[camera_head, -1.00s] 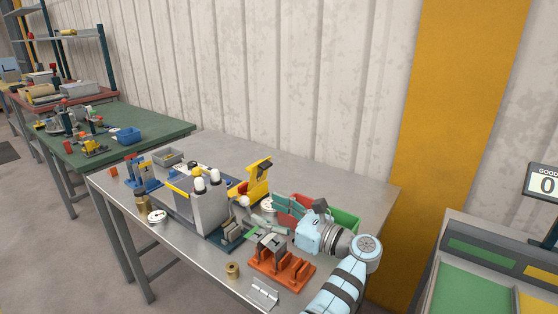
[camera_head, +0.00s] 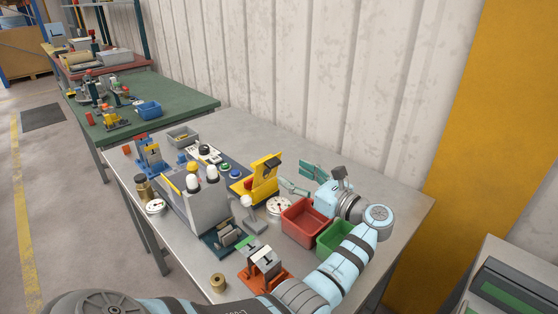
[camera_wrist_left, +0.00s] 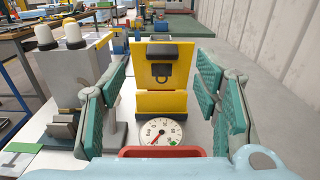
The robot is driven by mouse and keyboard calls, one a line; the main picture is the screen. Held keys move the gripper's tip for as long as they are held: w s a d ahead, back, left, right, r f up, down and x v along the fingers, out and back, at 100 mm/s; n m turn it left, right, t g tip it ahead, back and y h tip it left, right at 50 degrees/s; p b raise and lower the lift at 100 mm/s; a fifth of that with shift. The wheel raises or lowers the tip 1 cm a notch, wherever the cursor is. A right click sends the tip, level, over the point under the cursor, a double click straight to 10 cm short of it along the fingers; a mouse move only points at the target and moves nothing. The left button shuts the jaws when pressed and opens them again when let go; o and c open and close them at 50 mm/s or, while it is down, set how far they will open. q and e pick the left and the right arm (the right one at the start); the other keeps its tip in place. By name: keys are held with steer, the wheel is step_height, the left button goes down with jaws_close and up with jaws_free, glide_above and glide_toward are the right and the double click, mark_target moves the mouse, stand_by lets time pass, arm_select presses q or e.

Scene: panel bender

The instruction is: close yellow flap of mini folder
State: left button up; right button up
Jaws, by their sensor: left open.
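My right gripper is not in view.
A round dial gauge (camera_wrist_left: 157,131) lies between me and the folder. A red bin (camera_head: 305,222) and a green bin (camera_head: 336,239) stand below my wrist. The grey machine with white knobs (camera_head: 205,200) is left of the folder. An orange rack (camera_head: 263,277) stands in front.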

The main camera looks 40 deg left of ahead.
mark_target(277, 164)
arm_select(q)
steer(key=a, duration=0.4)
steer(key=w+a, duration=0.1)
steer(key=a, duration=0.1)
steer(key=shift+a+f+p, duration=0.1)
steer(key=shift+a+p, duration=0.05)
steer(key=shift+p, duration=0.2)
steer(key=shift+a, duration=0.45)
jaws_close()
